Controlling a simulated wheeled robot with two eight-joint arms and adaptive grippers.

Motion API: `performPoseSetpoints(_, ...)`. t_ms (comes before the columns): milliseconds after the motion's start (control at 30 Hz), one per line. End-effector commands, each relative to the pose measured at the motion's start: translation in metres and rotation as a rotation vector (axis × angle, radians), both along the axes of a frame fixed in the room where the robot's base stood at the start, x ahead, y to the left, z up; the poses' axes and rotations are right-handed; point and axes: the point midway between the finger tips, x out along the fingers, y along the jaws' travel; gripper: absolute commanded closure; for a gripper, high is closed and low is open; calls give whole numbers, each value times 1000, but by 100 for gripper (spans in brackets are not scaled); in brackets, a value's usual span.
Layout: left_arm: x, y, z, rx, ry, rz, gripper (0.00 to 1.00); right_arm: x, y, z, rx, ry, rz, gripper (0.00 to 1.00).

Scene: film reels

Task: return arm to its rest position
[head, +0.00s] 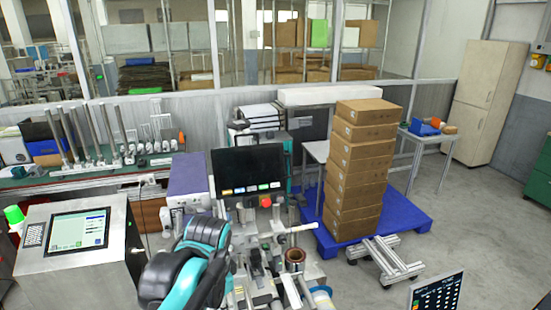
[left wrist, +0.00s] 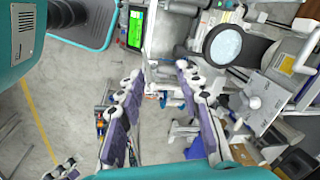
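My left arm (head: 190,262), teal and black, rises from the bottom of the head view in front of a reel machine (head: 265,245). Its gripper cannot be made out in the head view. In the left wrist view my left gripper (left wrist: 160,82) has its two purple-padded fingers spread apart, with nothing between them. The machine has a dark monitor (head: 248,170) and a small brown reel (head: 295,256). My right gripper is not in view.
A steel cabinet with a screen (head: 80,230) stands at the left. Stacked cartons (head: 355,172) stand on a blue pallet (head: 405,213) to the right, with an aluminium frame (head: 385,258) in front. The grey floor (head: 480,230) at the right is open.

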Motion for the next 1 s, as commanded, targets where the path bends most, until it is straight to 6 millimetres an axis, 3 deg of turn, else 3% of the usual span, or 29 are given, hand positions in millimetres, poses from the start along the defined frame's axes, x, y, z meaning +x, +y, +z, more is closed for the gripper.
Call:
performPoseSetpoints(33, -8, 5, -23, -19, -31, 51, 65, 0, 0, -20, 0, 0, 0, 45)
performPoseSetpoints(167, -26, 17, -72, -93, -145, 235, 65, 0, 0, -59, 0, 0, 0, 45)
performPoseSetpoints(300, -50, 30, -140, -216, -294, 487, 65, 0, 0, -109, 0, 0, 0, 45)
performPoseSetpoints(400, -62, 37, -177, -300, -380, 635, 65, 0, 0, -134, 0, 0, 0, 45)
performPoseSetpoints(500, -69, 41, -201, -365, -438, 739, 65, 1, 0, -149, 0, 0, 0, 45)
performPoseSetpoints(633, -73, 44, -214, -410, -475, 805, 65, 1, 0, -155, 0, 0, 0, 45)
performPoseSetpoints(1000, -73, 44, -212, -418, -481, 817, 65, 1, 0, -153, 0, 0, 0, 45)
